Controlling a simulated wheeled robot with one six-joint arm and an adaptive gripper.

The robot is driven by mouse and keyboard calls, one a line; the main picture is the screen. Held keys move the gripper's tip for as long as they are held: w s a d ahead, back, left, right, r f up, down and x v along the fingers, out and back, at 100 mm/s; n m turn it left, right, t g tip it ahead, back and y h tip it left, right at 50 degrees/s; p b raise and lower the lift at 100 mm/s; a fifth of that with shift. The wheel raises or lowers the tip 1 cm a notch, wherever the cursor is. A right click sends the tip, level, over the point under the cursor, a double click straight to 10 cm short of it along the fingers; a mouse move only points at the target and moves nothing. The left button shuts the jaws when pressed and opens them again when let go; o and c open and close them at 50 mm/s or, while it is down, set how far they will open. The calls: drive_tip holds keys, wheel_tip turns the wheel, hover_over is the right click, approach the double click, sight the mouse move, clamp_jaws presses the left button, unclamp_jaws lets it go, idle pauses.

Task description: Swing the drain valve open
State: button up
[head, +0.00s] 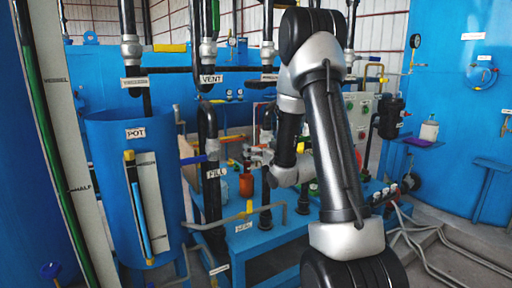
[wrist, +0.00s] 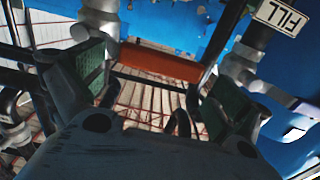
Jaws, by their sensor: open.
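My gripper (head: 254,156) is open beside the dark pipe with the FILL label (head: 216,173). In the wrist view its two green-padded fingers (wrist: 165,85) stand apart, with an orange-red bar (wrist: 160,62) showing between or beyond them. I cannot tell whether they touch it. Low in the head view, a grey pipe carries a yellow lever (head: 245,213). A small label (head: 243,226) sits below it, too blurred to read. I cannot tell for certain which valve is the drain valve. An orange piece (head: 247,185) hangs just below my gripper.
A blue tank marked POT (head: 135,186) stands at left. A blue lever (head: 193,160) sticks out left of the FILL pipe. The VENT pipe (head: 209,52) rises behind. A blue bench (head: 270,232) lies below my arm. Grey hoses (head: 425,262) run across the floor at right.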

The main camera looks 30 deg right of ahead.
drive_tip(key=shift+w, duration=1.35)
